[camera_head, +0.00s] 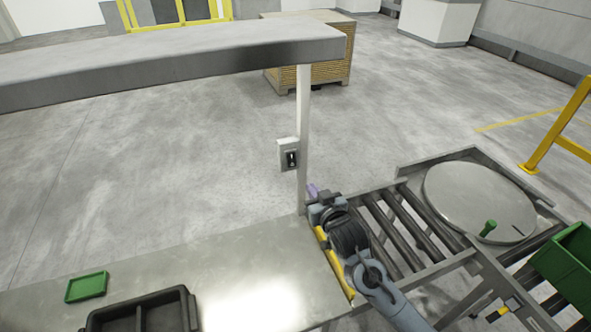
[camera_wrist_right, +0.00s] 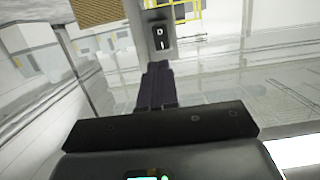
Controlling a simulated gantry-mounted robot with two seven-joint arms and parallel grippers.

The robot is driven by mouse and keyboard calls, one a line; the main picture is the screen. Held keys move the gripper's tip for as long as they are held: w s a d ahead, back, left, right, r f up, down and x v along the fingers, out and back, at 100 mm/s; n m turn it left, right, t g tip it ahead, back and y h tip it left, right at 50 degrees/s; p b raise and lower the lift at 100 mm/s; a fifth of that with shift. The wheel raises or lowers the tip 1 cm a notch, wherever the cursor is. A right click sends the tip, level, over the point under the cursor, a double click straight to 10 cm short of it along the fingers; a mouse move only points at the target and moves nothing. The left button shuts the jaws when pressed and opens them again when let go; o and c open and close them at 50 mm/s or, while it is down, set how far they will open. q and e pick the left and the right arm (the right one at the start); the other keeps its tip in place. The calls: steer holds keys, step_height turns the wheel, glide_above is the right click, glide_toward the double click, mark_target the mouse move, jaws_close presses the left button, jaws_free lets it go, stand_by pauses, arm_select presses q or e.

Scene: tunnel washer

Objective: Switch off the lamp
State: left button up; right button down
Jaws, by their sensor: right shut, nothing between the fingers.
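The lamp switch (camera_head: 291,159) is a dark rocker in a pale box on the upright post (camera_head: 304,120) behind the metal table. In the right wrist view the switch (camera_wrist_right: 161,38) shows at the top centre, just beyond the fingertips. My right gripper (camera_head: 313,191) is below and a little right of the switch in the head view, close to the foot of the post. It is shut and empty, with its dark fingers (camera_wrist_right: 157,80) together and pointing toward the switch. I see a gap between fingertips and switch. The lamp itself cannot be made out. My left gripper is not in view.
A shelf (camera_head: 170,60) runs across the top of the post. The metal table (camera_head: 240,260) holds a green tray (camera_head: 87,287) and a black bin (camera_head: 140,312). A roller conveyor (camera_head: 395,230) and round turntable (camera_head: 478,200) lie right. A green crate (camera_head: 572,262) stands at far right.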

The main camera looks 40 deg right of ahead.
steer(key=p, duration=0.3)
glide_toward(292, 164)
steer(key=x, duration=0.6)
steer(key=shift+w+d+f, duration=0.1)
steer(key=shift+w, duration=0.25)
